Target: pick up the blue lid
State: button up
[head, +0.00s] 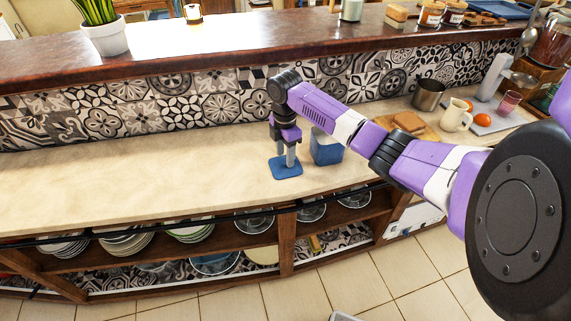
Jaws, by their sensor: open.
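The blue lid (286,169) is a flat, rounded square lying on the pale counter, near its front edge in the middle of the head view. My gripper (285,162) points down right over the lid, with its fingertips at or just above the lid's upper face. The fingers are apart; I cannot tell whether they touch the lid. A blue container (326,150) stands on the counter just right of the lid, partly hidden behind my arm.
The counter (130,180) is clear to the left. Right of the container are a cutting board (410,126), a metal pot (428,94), a cream mug (457,115) and a kitchen scale (493,118). A tiled wall and raised wooden ledge (190,58) run behind. Shelves with plates (125,243) lie below.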

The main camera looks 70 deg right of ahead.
aim_at(285, 164)
jog(key=shift+f, duration=1.3)
grip_shut()
jog(key=shift+r, duration=0.1)
